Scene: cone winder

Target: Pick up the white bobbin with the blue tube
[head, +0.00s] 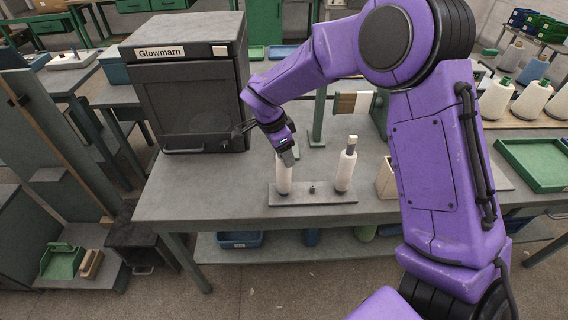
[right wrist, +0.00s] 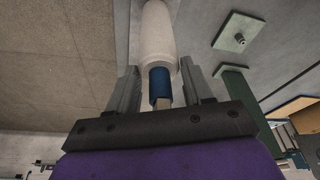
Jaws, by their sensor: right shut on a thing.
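The white bobbin with the blue tube (right wrist: 157,35) shows in the right wrist view between my right gripper's fingers (right wrist: 160,88). Its blue tube end points toward the gripper's palm, with a pale peg tip inside it. In the head view this bobbin (head: 284,180) stands upright at the left end of a dark grey base plate (head: 313,199). My right gripper (head: 288,157) is over its top and shut on it, hiding the blue tube there. A second white bobbin (head: 346,171) stands upright at the right end of the plate. My left gripper is not in view.
A dark box marked Glowmarn (head: 185,95) stands on the grey table (head: 230,193), left of the bobbins. A small pale container (head: 386,180) is right of them. Green trays (head: 535,163) and white cones (head: 496,99) are on the right. The table's front left is clear.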

